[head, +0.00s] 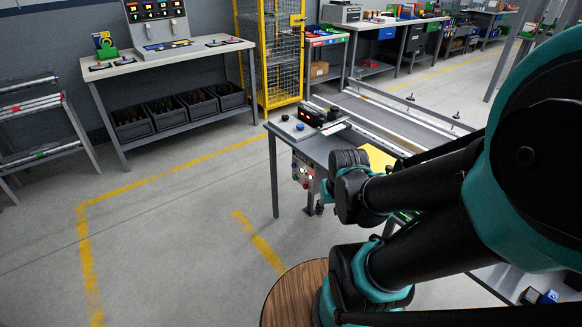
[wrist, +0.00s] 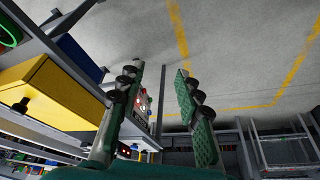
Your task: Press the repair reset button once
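A small control box (head: 304,173) with a red button, a green one and pale lit spots hangs at the front of the grey workbench. I cannot read any label, so I cannot tell which button is the repair reset. A blue knob or button (head: 300,127) sits on the bench top by a black device (head: 318,113). In the wrist view the control box (wrist: 142,103) shows beyond and between my fingers. My gripper (wrist: 158,70) is open and empty, its two green-padded fingers well apart and touching nothing. In the head view my arm hides it.
A side table (head: 165,62) with a display panel stands at the back left. A yellow cage (head: 270,50) stands behind.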

